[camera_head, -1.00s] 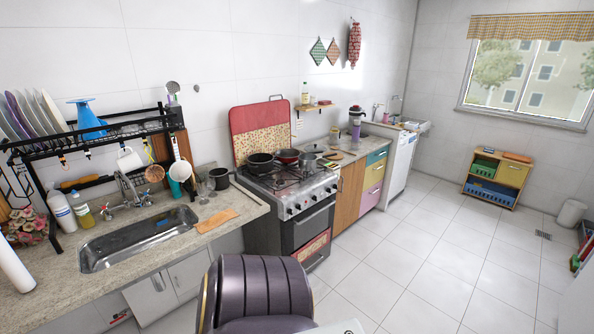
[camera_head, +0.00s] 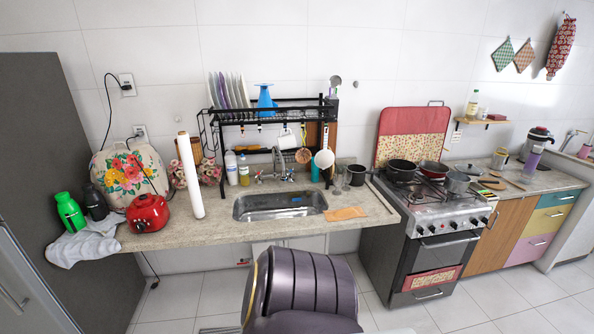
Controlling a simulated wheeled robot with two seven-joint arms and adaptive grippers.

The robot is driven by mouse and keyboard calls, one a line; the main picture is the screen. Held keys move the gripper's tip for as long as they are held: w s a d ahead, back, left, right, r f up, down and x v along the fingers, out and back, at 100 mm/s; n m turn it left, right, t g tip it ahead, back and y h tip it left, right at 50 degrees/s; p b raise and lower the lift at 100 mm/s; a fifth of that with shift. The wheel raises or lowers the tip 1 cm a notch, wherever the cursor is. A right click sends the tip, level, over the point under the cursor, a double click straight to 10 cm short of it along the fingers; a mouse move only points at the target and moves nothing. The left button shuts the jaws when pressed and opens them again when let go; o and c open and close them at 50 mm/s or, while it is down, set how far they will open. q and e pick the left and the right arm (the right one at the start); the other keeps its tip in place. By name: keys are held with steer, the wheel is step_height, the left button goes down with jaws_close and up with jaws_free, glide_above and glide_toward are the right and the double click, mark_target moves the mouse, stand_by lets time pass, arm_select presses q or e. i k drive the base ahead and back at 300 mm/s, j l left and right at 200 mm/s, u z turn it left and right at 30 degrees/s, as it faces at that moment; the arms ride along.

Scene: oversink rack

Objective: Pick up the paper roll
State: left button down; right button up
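The paper roll (camera_head: 190,176) is a tall, thin white cylinder. It stands upright on the stone counter (camera_head: 225,234), left of the sink and near the counter's front edge. Nothing touches it from my side. Neither of my grippers shows in the head view; only a dark rounded part of my own body is at the bottom middle.
The sink (camera_head: 262,206) and black dish rack (camera_head: 275,112) are to the right. A stove (camera_head: 427,236) stands farther right.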

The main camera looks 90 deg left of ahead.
mark_target(183, 139)
steer(key=u, duration=3.7)
